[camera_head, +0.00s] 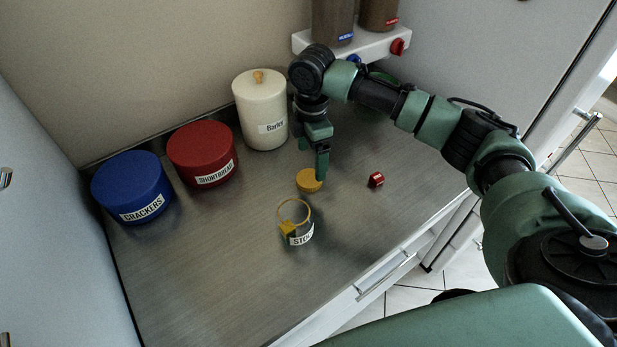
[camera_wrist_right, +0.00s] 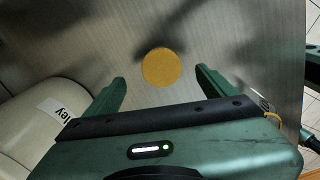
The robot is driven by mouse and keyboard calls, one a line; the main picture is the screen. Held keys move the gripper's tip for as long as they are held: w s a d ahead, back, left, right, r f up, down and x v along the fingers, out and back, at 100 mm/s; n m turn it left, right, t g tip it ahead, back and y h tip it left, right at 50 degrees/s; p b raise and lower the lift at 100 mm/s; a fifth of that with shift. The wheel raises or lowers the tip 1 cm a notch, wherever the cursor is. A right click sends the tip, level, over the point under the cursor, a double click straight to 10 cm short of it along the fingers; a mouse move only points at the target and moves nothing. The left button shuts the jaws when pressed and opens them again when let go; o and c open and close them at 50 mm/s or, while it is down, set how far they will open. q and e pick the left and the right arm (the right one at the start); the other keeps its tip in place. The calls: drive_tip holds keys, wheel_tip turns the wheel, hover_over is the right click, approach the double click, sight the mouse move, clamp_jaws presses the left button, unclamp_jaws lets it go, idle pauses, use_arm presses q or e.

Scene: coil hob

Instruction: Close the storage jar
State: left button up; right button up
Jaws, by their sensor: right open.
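A small clear jar with a yellow rim and a partly readable label "STO" (camera_head: 301,238) stands open on the metal counter. Something yellow shows at its left side; I cannot tell what it is. A round yellow lid (camera_head: 309,180) lies flat on the counter behind the jar, apart from it. My right gripper (camera_head: 322,176) points down just above the lid and is open and empty. In the right wrist view the lid (camera_wrist_right: 162,68) lies between and slightly beyond the spread fingertips. My left gripper is not in view.
Blue crackers tin (camera_head: 130,184), red shortbread tin (camera_head: 202,150) and cream barley jar (camera_head: 259,105) line the back left. A small red object (camera_head: 376,180) lies right of the lid. A white shelf (camera_head: 380,47) holds dark containers behind my arm. The counter's front left is clear.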

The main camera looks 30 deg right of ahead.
sight(310, 178)
drive_tip(key=shift+f, duration=0.7)
drive_tip(key=f, duration=0.1)
drive_tip(key=f+p, duration=0.1)
drive_tip(key=f, duration=0.1)
drive_tip(key=f+p, duration=0.1)
drive_tip(key=shift+s+a+f, duration=0.1)
drive_tip(key=shift+a+f, duration=0.1)
drive_tip(key=shift+a, duration=0.15)
drive_tip(key=shift+f, duration=0.25)
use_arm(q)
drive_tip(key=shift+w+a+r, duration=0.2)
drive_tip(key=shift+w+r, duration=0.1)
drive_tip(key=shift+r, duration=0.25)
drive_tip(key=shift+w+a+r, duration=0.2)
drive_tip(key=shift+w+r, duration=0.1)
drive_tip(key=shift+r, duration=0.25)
use_arm(e)
drive_tip(key=shift+c, duration=0.4)
drive_tip(key=c, duration=1.3)
drive_tip(key=shift+c, duration=0.2)
drive_tip(key=shift+r, duration=0.1)
